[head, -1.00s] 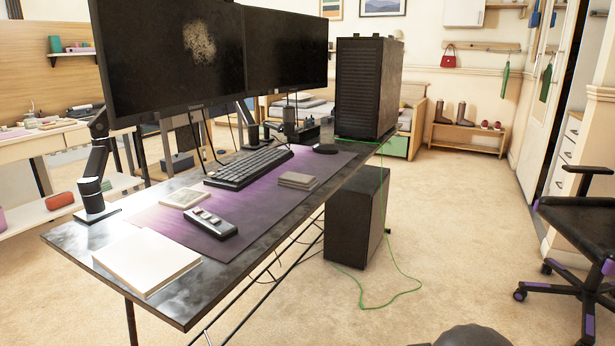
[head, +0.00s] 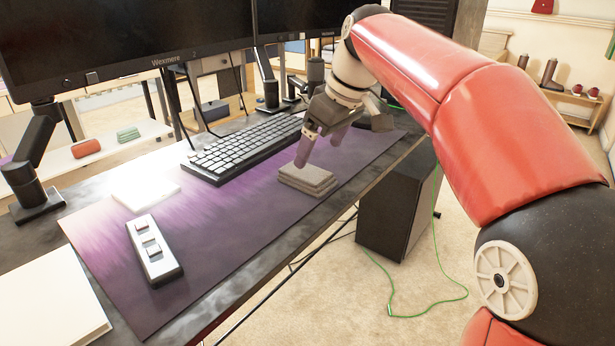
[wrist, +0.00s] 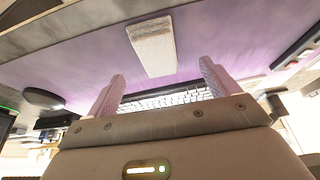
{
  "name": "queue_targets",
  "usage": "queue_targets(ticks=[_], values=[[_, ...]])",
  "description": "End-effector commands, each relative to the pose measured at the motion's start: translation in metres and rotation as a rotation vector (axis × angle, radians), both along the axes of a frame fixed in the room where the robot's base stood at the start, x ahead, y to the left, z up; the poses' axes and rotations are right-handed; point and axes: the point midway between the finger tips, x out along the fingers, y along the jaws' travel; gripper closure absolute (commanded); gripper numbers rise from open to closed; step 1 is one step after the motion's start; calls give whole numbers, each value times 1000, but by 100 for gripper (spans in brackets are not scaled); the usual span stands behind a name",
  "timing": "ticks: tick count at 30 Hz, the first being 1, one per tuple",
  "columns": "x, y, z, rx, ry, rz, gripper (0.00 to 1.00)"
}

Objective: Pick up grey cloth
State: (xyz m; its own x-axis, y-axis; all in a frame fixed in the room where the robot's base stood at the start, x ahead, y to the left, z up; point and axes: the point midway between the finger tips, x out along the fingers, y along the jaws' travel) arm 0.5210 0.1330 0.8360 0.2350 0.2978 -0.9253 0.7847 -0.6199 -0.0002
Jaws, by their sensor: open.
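The grey cloth (head: 307,179) is a small folded stack lying flat on the purple desk mat (head: 220,235), to the right of the keyboard. It also shows in the wrist view (wrist: 152,46), beyond the fingertips near the top. My gripper (head: 320,150) is open and empty, with its fingers above the mat just behind the cloth in the head view. In the wrist view the two fingers (wrist: 160,80) are spread apart, with the cloth between their lines but ahead of them. I see no contact with the cloth.
The black keyboard (head: 245,147) lies left of the cloth. Monitors (head: 120,35) stand behind. A black box (head: 395,215) stands under the desk's right side.

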Motion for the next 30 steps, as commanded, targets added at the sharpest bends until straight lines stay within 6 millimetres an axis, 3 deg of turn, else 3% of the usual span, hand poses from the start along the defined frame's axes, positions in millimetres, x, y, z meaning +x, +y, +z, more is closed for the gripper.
queue_targets(ticks=[16, 26, 30], values=[[20, 20, -63, 3, 1, 9, 13], [22, 22, -70, 3, -1, 8, 13], [22, 22, -70, 3, -1, 8, 30]])
